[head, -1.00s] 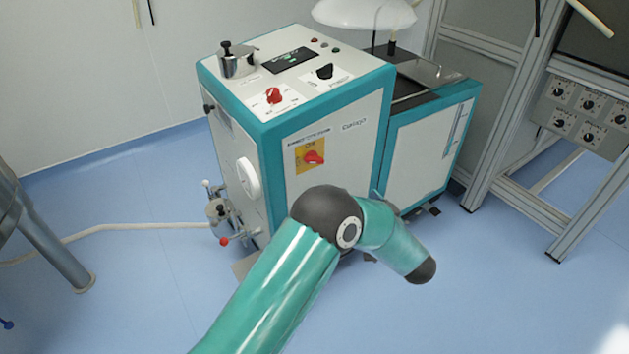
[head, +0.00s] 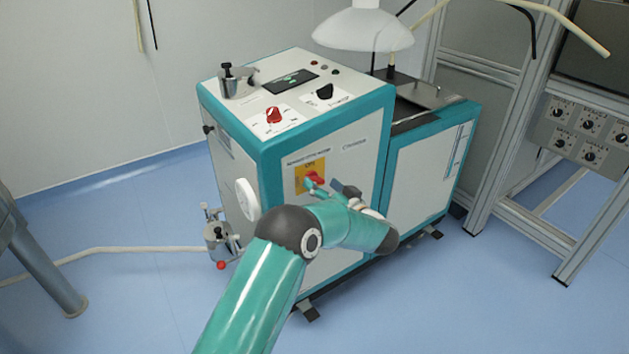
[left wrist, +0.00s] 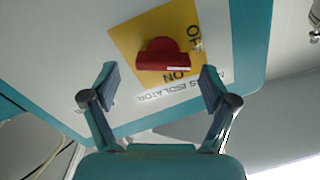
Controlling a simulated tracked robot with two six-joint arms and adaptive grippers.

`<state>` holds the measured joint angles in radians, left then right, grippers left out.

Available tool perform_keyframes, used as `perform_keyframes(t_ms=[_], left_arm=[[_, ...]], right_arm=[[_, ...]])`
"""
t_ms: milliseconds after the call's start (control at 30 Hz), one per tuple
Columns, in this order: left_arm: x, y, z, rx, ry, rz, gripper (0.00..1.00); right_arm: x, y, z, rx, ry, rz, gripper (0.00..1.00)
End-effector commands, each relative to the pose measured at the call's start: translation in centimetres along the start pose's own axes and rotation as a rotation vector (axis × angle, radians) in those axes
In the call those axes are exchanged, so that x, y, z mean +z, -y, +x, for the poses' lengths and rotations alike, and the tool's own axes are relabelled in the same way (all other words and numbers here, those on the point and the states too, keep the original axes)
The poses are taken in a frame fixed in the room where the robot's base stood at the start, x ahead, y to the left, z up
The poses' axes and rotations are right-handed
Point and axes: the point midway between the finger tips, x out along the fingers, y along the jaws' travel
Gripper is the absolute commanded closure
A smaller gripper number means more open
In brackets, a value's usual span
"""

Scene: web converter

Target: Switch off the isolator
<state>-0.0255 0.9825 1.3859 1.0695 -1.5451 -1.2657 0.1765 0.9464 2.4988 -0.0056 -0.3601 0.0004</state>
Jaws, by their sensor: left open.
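The isolator is a red rotary knob (head: 315,178) on a yellow plate (head: 301,186) on the front panel of the teal-and-white machine. In the left wrist view the knob (left wrist: 163,54) lies ahead, its bar running across the picture. The word ON is just below the bar's right end and OFF is above right. My left gripper (head: 325,187) is in front of the plate, beside the knob. In the left wrist view its open fingers (left wrist: 158,79) are spread either side of the knob, apart from it and empty. My right gripper is not in view.
The machine's top (head: 341,120) carries another red knob (head: 273,116), a black knob (head: 324,91) and a display. A white handwheel (head: 247,199) sticks out at its left side. A hose (head: 130,249) crosses the floor at left. A metal frame (head: 571,235) stands at right.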

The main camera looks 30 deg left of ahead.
Motion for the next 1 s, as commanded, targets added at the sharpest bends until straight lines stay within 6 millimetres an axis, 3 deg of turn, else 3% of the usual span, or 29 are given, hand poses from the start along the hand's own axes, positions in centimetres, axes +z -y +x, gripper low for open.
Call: perform_keyframes(t_ms=[200, 567, 900, 1000], left_arm=[[0.1, 0.0, 2.2, -0.001, 0.001, 0.0, 0.15], [0.0, 0.0, 2.5, 0.0, 0.001, 0.0, 0.16], [0.1, 0.0, 2.5, 0.001, 0.001, 0.0, 0.73], [0.1, 0.0, 2.5, 0.003, 0.0, -0.004, 0.75]], right_arm=[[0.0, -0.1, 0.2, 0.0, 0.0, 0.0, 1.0], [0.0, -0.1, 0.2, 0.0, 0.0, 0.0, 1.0], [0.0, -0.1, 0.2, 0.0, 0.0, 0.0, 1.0], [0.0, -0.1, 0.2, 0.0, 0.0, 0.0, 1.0]])
